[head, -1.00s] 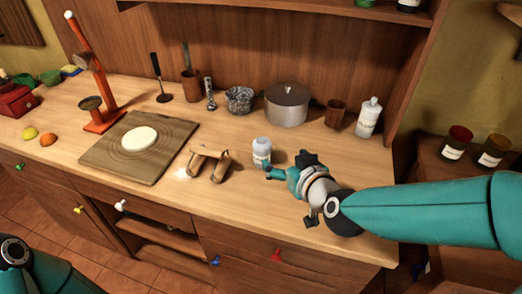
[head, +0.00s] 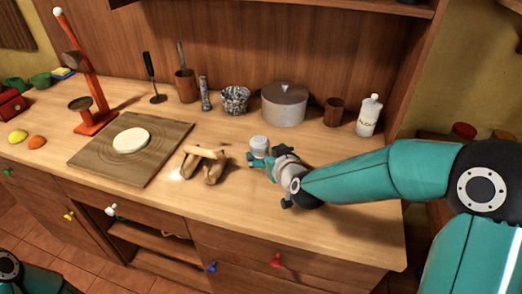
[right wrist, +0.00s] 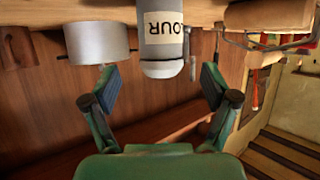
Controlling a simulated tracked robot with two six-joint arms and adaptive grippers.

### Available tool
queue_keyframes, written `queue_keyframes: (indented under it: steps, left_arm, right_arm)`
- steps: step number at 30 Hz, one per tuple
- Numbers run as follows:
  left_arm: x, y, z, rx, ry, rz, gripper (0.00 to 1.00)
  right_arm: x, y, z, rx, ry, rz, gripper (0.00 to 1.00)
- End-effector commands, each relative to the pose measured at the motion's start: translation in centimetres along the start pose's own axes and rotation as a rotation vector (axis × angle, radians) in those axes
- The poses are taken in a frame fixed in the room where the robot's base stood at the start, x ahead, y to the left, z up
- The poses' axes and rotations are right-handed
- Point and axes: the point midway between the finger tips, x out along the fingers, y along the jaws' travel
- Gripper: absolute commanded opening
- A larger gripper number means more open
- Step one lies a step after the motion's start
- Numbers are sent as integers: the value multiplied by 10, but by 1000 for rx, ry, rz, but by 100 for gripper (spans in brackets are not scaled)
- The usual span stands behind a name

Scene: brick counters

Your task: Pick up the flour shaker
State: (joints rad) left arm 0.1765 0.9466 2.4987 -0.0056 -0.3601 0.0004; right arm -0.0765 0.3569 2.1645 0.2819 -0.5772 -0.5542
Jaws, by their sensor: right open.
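The flour shaker (head: 258,143) is a pale grey-white container standing on the counter, right of the rolling pin. Its lower part is hidden by my right gripper (head: 262,166), which is beside it in the head view. In the right wrist view the shaker (right wrist: 163,45) appears upside down, with part of a "FLOUR" label showing. My right gripper (right wrist: 161,82) is open there, its two fingers spread to either side of the shaker's line, with visible gaps on both sides. My left gripper is out of view.
A wooden rolling pin (head: 206,153) on a stand is close on the left. Dough (head: 131,140) lies on a board (head: 160,158) farther left. A lidded pot (head: 284,105), brown cup (head: 333,112) and white bottle (head: 369,116) stand behind. The counter's front right is clear.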

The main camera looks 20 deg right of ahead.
Motion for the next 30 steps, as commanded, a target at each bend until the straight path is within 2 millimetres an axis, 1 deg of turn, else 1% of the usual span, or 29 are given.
queue_keyframes:
  steps: [1, 8, 15, 18, 21, 26, 28, 30]
  left_arm:
    - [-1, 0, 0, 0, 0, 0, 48]
    - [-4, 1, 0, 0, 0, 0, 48]
    - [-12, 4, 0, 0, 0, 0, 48]
    - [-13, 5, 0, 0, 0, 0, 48]
    - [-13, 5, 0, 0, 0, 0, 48]
    - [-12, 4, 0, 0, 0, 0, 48]
    - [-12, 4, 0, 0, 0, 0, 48]
    - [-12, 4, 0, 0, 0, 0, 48]
  right_arm:
    - [5, 0, 0, 0, -1, 0, 86]
    - [17, -1, 2, -1, -3, -1, 86]
    - [49, -2, 4, -1, -2, -2, 86]
    - [58, -2, 4, -1, -1, -2, 86]
    - [62, -2, 4, -1, -1, -3, 86]
    - [62, -2, 5, -1, -1, -3, 86]
    - [62, -3, 5, -1, -1, -3, 78]
    - [62, -3, 5, -1, -1, -3, 66]
